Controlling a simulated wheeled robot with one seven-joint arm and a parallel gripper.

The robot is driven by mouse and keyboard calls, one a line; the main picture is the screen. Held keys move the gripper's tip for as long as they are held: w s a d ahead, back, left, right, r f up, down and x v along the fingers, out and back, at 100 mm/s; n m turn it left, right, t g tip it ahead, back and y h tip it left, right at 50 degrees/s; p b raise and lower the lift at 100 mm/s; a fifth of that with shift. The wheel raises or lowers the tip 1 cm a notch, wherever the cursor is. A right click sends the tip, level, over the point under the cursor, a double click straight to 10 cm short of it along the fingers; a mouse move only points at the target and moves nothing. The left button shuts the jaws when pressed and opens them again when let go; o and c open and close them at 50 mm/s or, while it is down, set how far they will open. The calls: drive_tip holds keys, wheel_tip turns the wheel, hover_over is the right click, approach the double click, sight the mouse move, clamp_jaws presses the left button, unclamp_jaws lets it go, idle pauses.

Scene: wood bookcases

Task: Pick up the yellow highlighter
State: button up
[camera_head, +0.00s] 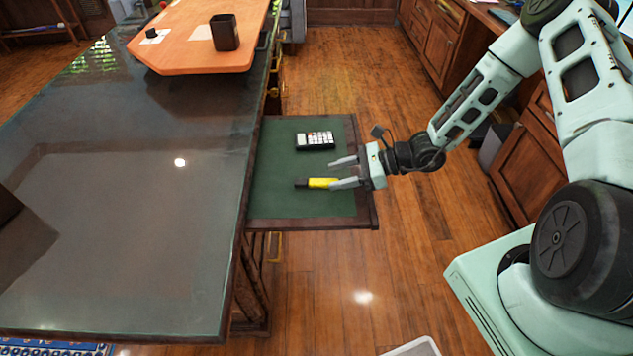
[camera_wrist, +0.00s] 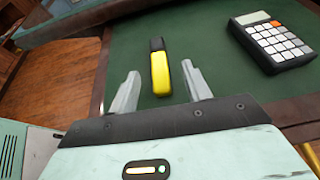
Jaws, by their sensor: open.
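The yellow highlighter (camera_head: 322,183) with a black cap lies on the green surface of a pulled-out desk shelf (camera_head: 275,168). It also shows in the wrist view (camera_wrist: 160,73), its black end pointing away from me. My gripper (camera_head: 343,173) is open over the shelf, close to the highlighter. In the head view one finger overlaps the highlighter's right end. I cannot tell the height of the fingers above the surface.
A calculator (camera_head: 315,141) lies on the same shelf, and in the wrist view (camera_wrist: 271,42) it is right of the highlighter. The glass-topped desk (camera_head: 130,200) borders the shelf on the left. A black cup (camera_head: 224,32) stands on an orange board (camera_head: 180,55). Wood floor is open right of the shelf.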

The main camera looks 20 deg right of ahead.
sight(317, 181)
drive_tip(key=x, duration=0.4)
drive_tip(key=shift+a, duration=0.2)
drive_tip(key=c, duration=1)
drive_tip(key=shift+c, duration=0.2)
